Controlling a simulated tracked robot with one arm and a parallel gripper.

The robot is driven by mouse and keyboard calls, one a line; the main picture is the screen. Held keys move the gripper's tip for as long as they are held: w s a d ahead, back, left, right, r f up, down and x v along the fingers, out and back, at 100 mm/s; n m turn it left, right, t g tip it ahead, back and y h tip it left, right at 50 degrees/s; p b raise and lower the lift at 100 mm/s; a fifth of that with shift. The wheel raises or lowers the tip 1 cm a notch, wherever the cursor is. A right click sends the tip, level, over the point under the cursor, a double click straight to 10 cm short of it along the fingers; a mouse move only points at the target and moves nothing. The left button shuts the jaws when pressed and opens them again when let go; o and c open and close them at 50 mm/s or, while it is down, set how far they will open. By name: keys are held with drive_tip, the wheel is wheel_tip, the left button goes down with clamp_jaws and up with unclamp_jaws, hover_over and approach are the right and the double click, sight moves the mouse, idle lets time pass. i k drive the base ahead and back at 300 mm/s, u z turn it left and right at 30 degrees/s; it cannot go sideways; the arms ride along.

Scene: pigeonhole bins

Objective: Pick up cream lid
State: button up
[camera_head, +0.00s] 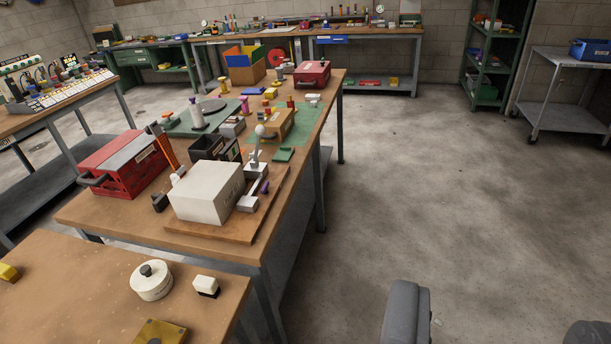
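A round cream lid (152,284) with a dark knob on top lies on the near wooden table at lower left. It looks flat and upright, with its knob facing up. My gripper (492,322) shows at the bottom right as two dark grey fingers, cut off by the frame's lower edge. The fingers are wide apart, with only bare floor seen between them. My gripper is empty and well to the right of the lid, beyond the table's right edge.
Beside the lid are a small cream-and-black block (206,284), a brass plate (160,332) and a yellow piece (8,272). Behind stands a cluttered bench with a white box (205,192) and red toolbox (122,166). The concrete floor (430,190) at right is clear.

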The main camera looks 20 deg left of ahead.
sight(151, 274)
drive_tip(key=u, duration=0.4)
drive_tip(key=i, duration=0.85)
drive_tip(key=u, duration=0.35)
drive_tip(key=k, duration=0.85)
drive_tip(key=u, duration=0.2)
drive_tip(key=i, duration=0.85)
drive_tip(key=z, duration=0.1)
